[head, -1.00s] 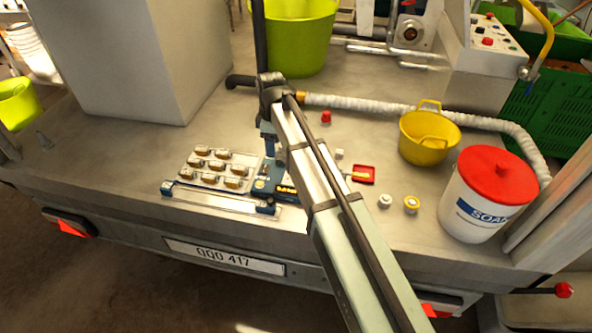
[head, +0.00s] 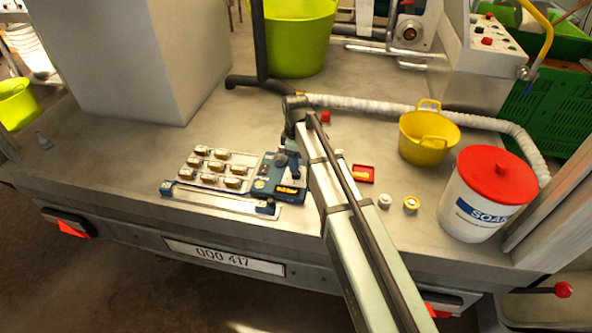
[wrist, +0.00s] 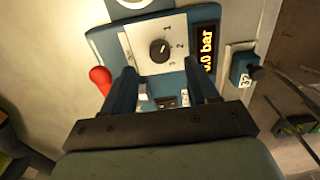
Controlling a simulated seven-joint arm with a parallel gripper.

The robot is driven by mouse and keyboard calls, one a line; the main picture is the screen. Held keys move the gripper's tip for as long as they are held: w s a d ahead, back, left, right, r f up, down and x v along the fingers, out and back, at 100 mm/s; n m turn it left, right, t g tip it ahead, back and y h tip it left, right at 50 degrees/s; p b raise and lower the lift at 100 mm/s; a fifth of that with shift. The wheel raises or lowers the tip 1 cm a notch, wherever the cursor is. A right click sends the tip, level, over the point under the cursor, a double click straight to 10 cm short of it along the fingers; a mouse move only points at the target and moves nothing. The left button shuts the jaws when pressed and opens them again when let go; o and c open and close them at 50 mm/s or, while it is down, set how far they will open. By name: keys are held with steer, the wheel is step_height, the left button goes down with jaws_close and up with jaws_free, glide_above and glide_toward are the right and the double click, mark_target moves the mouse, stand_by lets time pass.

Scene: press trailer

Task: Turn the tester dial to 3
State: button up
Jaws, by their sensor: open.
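The blue tester (head: 262,184) stands on the trailer bed beside a tray of small parts. In the wrist view, its round black dial (wrist: 159,51) sits on a white plate marked 1, 2 and 3. A small pale mark shows on the dial, but I cannot tell for sure which number it faces. The tester's display (wrist: 206,50) shows orange text ending in "bar", with the first digit partly unclear. My gripper (wrist: 161,86) is open and empty, its two fingers apart over the tester's lower part. The dial is visible beyond the gap between them and appears untouched.
A red-ended lever (wrist: 100,76) is left of the left finger in the wrist view. A parts tray (head: 195,184) lies left of the tester. A red dish (head: 363,174), yellow basket (head: 425,150) and soap bucket (head: 480,215) stand to the right.

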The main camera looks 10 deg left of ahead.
mark_target(296, 175)
steer(key=shift+f, duration=2.65)
steer(key=c, duration=1)
